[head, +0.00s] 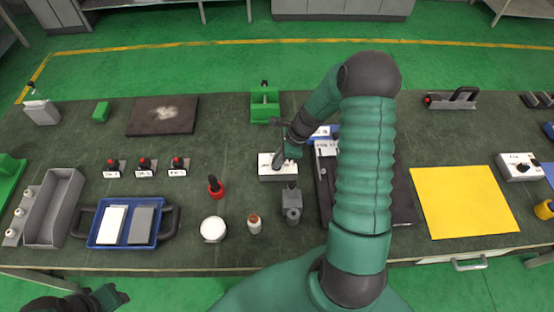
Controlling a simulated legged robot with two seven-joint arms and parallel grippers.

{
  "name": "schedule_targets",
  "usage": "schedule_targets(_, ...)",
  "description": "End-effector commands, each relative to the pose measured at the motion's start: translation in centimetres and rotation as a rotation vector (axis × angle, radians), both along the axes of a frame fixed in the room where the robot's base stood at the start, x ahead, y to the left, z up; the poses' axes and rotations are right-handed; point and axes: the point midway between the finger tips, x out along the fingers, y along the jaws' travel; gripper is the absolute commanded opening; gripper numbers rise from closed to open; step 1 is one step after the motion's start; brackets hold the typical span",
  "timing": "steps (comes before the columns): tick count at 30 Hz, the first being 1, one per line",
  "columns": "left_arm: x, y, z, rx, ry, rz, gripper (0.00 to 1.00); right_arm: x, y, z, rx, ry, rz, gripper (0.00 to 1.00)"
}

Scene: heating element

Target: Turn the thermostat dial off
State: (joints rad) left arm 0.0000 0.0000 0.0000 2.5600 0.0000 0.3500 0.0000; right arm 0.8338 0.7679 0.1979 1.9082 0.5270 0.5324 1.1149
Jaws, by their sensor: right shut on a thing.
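A small white control box (266,174) stands in the middle of the dark green bench, with dark markings on its face. My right gripper (281,163) reaches down onto the top of this box and is shut on the thermostat dial there. The dial itself is hidden by the fingers, so its setting cannot be read. My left gripper (112,297) hangs low at the bottom left, in front of the bench edge and away from the box. Its fingers are too small and dark to tell open from shut.
A green block holder (264,104) stands behind the box, and a grey fixture (291,205) stands in front. A dark tray (402,208) lies to the right, partly behind my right arm. A yellow mat (462,202) and another white box (518,168) are farther right.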

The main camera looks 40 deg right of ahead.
Motion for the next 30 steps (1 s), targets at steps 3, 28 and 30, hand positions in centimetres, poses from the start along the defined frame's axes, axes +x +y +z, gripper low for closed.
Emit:
schedule_targets(3,0.0,0.0,0.0,0.000,0.000,0.000,0.36,-0.3,-0.4,-0.1,-0.006,0.004,-0.005,0.00)
schedule_targets(28,0.0,0.0,-0.3,0.000,0.000,0.000,0.36,-0.7,-1.2,3.0,-0.006,-0.002,-0.002,0.53)
schedule_targets(30,0.0,0.0,-0.4,0.000,0.000,0.000,0.36,-1.1,-1.8,4.8,-0.007,-0.004,-0.002,0.53)
